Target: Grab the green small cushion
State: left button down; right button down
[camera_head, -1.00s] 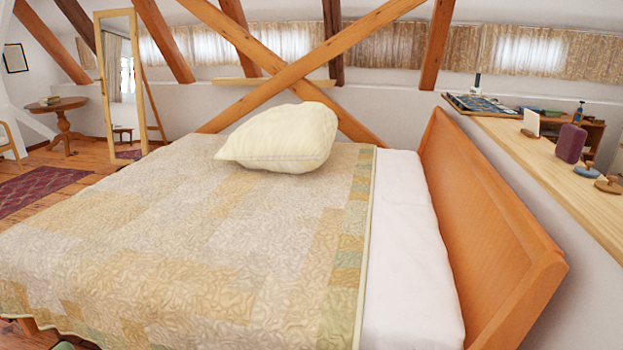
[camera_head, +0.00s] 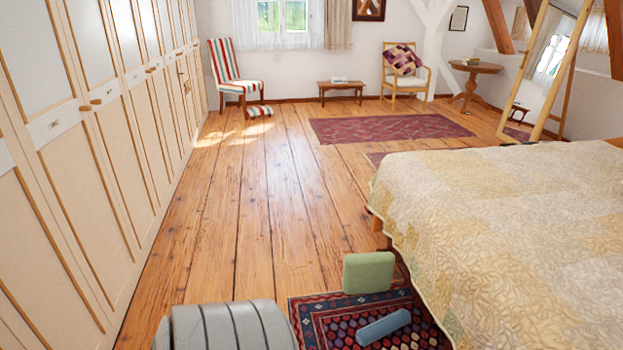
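The green small cushion (camera_head: 368,272) is a plain, light green rounded block. It appears to stand upright at the far edge of the dark patterned rug (camera_head: 303,312), on the floor left of the bed. Nothing holds it. Its left, right and top edges show clear of other things. Neither of my grippers can be made out in view, so their distance from the cushion does not show.
A blue roll (camera_head: 383,327) lies on the rug. The quilted bed (camera_head: 520,215) fills the right. White wardrobes (camera_head: 95,150) line the left. A grey ribbed shape, unclear what, is at the bottom edge. Open plank floor (camera_head: 265,205) lies between.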

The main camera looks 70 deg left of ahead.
aim_at(373, 273)
jog(key=u, duration=1.7)
jog(key=i+j+z, duration=0.1)
jog(key=z, duration=0.25)
jog(key=i+j+z, duration=0.2)
jog(key=z, duration=0.2)
jog(key=i+j+z, duration=0.35)
jog(key=k+l, duration=0.1)
